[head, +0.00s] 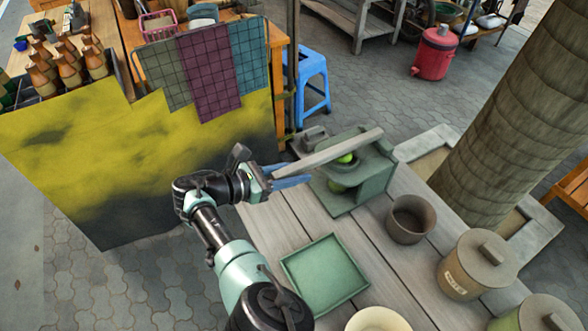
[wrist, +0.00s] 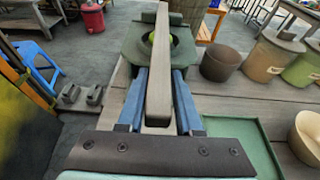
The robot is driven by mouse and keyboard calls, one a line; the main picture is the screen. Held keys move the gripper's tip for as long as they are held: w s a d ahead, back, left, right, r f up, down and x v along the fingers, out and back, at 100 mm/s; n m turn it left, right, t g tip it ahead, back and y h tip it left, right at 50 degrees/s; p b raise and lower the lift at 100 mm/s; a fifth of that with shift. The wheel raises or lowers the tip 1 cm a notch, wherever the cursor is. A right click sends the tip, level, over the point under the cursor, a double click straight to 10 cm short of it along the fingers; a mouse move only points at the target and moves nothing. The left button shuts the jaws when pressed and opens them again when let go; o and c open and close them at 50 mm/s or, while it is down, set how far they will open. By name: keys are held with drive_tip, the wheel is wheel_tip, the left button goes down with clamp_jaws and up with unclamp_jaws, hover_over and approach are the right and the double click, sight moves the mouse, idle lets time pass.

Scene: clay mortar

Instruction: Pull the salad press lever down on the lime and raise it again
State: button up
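The salad press (head: 367,183) is a green-grey frame standing on the plank table. Its lever (head: 340,148), a long pale grey bar, is raised and slants over the press toward my gripper. A bright green lime (head: 346,158) sits in the press under the lever, partly hidden by it. My gripper (head: 310,180) is at the lever's near end, its blue fingers apart. In the wrist view the lever (wrist: 158,75) runs lengthwise between the fingers (wrist: 160,72), very close to both. Contact with the lever cannot be made out.
A square green tray (head: 324,276) lies on the table nearer me. A brown bowl (head: 410,220) and lidded pots (head: 478,265) stand to the right. Small grey weights (wrist: 82,95) sit left of the press. A yellow-fronted stall (head: 130,160) is left of my arm.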

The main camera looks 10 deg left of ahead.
drive_tip(key=shift+o, duration=1.4)
drive_tip(key=shift+w, duration=0.1)
drive_tip(key=shift+r, duration=0.15)
drive_tip(key=v, duration=1.2)
drive_tip(key=shift+s+a+p, duration=0.25)
drive_tip(key=shift+a+p, duration=0.05)
drive_tip(key=shift+p, duration=0.05)
drive_tip(key=shift+a+r, duration=0.1)
